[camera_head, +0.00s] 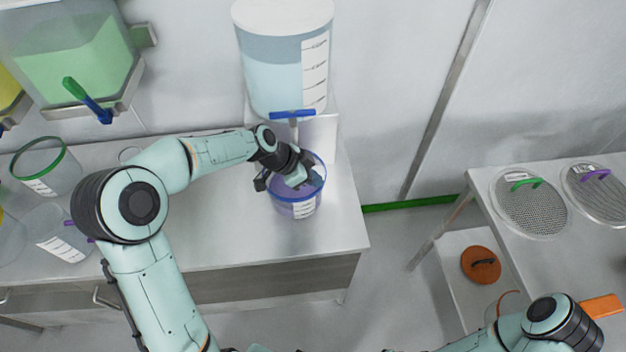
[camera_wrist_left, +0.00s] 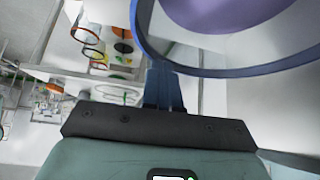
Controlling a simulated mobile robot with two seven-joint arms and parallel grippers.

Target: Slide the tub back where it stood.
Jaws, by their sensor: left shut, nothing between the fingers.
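The tub (camera_head: 294,208) is clear with a blue rim, a white label and purple contents. It stands upright on the steel bench near its right end, just in front of the blue-handled tap. In the left wrist view the tub's blue rim (camera_wrist_left: 240,73) arcs across the top right, with purple inside. My left gripper (camera_head: 316,180) is over the tub in the head view, hiding part of its rim and inside. Its fingers (camera_wrist_left: 163,80) are shut together with nothing between them, tips close to the rim; contact is unclear. My right gripper is out of view; only its arm shows at lower right.
A large clear tank (camera_head: 285,75) of pale blue liquid with a blue tap handle (camera_head: 292,114) is behind the tub. A green hopper (camera_head: 75,70) is at upper left. Clear containers stand at the bench's left. A steel table (camera_head: 590,240) with mesh sieves is at right, across a floor gap.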

